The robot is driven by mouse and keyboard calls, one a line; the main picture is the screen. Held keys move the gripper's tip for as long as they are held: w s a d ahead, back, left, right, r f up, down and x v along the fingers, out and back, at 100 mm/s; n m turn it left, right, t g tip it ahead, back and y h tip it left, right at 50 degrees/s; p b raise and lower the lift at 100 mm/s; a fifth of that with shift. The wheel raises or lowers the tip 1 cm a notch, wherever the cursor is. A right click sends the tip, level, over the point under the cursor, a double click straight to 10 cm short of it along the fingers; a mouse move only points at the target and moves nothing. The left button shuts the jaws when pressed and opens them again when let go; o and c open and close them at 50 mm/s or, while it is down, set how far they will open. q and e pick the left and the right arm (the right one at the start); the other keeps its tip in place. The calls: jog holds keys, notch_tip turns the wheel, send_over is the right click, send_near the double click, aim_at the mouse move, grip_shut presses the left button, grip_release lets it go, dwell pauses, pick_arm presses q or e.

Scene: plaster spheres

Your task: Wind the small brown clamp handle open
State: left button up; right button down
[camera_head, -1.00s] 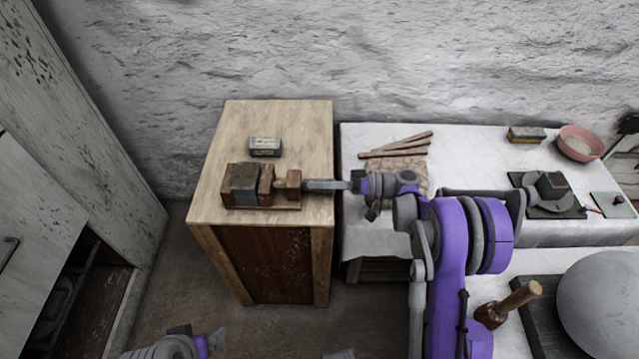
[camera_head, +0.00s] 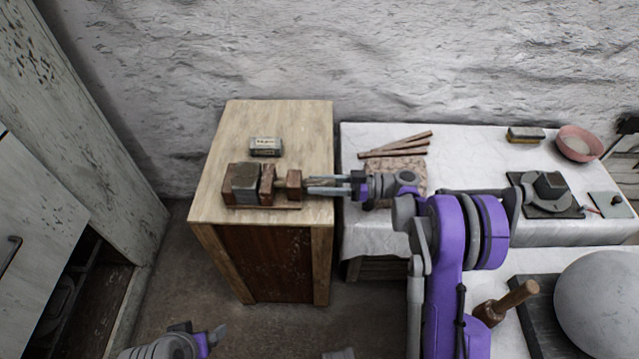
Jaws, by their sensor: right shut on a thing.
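The clamp stands on the wooden cabinet in the head view, with a brown jaw block (camera_head: 266,184), a grey block (camera_head: 241,183) at its left and a small brown handle (camera_head: 294,179) at its right end. My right gripper (camera_head: 307,185) reaches in from the right, level with the handle. It is shut on the handle, its two fingers showing one above the other in the picture. The fingertips' far side is hidden by the handle. My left gripper (camera_head: 217,336) is low at the bottom edge, away from the clamp, and its jaw opening is unclear.
A small labelled box (camera_head: 265,146) lies behind the clamp on the wooden cabinet (camera_head: 220,205). The white-covered table (camera_head: 470,145) to the right holds several brown sticks (camera_head: 395,146) and a pink bowl (camera_head: 577,146). A grey sphere (camera_head: 600,300) and a wooden mallet (camera_head: 507,303) are at lower right.

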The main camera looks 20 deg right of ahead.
dwell(0.4)
jog(key=shift+c, duration=2.1)
grip_release()
jog(key=v, duration=1.1)
jog(key=shift+p, duration=0.3)
jog(key=shift+s, duration=0.1)
